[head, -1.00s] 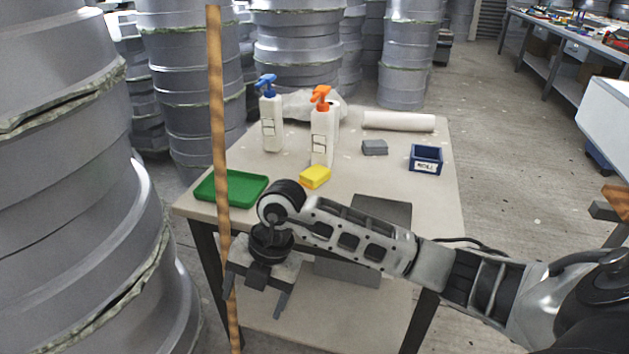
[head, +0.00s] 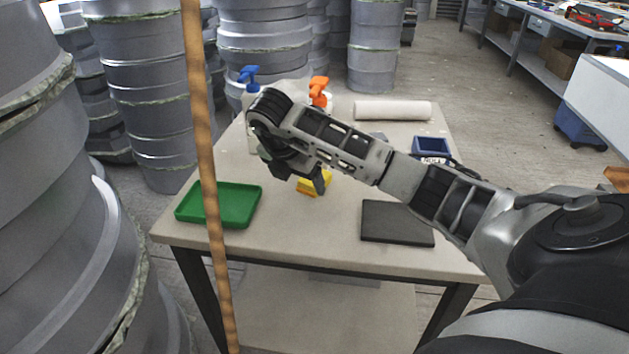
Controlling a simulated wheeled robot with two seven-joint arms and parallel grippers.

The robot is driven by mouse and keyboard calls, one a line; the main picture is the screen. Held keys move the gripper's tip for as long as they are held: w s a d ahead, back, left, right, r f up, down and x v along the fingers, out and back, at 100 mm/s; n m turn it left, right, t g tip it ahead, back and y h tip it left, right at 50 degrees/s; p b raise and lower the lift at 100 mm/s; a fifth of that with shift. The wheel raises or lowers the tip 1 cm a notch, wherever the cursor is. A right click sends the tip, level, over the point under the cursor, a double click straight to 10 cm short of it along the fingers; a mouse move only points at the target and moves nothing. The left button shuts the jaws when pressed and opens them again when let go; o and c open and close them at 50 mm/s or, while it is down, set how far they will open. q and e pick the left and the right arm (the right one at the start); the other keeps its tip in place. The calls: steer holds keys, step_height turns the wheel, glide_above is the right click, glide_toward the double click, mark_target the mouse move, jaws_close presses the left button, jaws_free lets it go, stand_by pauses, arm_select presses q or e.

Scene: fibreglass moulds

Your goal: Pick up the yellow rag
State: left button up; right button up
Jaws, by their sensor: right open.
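The yellow rag (head: 312,188) is a small folded block lying on the beige table (head: 310,232), right of the green tray. My right gripper (head: 297,180) is above the table beside the rag, pointing down and open. One dark finger overlaps part of the rag in the head view, so its upper edge is partly hidden. I cannot tell whether the finger touches it. Nothing shows between the jaws. My left gripper is not in view.
The green tray (head: 240,205) is at the left. Two spray bottles, one with an orange head (head: 318,88) and one blue (head: 249,76), stand behind my arm. A white roll (head: 392,110), blue bin (head: 431,147) and dark plate (head: 397,228) lie right. A wooden pole (head: 203,130) crosses the view.

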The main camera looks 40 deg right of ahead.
steer(key=d, duration=0.2)
steer(key=w+d, duration=0.1)
steer(key=d, duration=0.1)
steer(key=shift+w, duration=0.1)
steer(key=shift+x, duration=1.1)
steer(key=shift+w+d+f, duration=0.1)
steer(key=shift+d+f, duration=0.2)
steer(key=shift+f, duration=0.1)
steer(key=c, duration=1.1)
